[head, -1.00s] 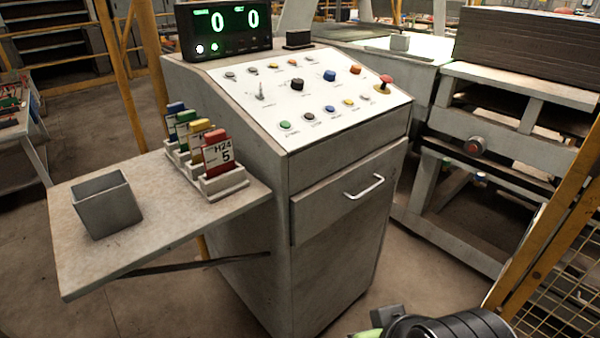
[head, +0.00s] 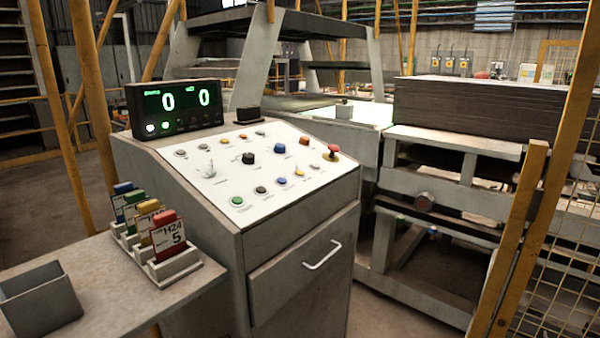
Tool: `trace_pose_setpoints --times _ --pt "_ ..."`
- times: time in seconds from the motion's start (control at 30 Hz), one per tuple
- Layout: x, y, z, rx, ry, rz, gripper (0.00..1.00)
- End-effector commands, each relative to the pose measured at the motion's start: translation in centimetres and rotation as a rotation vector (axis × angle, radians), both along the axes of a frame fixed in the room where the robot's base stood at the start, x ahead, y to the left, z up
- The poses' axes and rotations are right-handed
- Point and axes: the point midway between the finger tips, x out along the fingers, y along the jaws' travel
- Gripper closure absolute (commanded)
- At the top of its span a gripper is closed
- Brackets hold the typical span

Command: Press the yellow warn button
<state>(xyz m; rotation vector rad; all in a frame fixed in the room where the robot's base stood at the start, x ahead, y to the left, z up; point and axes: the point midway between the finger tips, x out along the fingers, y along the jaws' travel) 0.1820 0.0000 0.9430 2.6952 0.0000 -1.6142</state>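A sloped white control panel (head: 272,193) sits on top of a grey console in the middle of the head view. A small yellow button (head: 299,174) is in the panel's lower row, toward the right. An orange-yellow button (head: 224,140) is in the upper row, toward the left. The labels are too small to read, so I cannot tell which is marked warn. Nothing covers either button. My gripper is not in view.
A red-topped knob (head: 332,152) stands up at the panel's right edge. A display (head: 176,108) showing two zeros is behind the panel. A card rack (head: 172,272) and grey bin (head: 40,300) sit on the left shelf. A yellow post (head: 515,240) stands at right.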

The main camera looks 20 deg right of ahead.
Motion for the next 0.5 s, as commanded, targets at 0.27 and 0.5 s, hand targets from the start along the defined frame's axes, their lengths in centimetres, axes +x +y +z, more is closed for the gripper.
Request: trace_pose_setpoints --times 0.27,0.5 --pt "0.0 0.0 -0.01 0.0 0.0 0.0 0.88" --pt "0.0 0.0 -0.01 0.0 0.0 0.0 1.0"
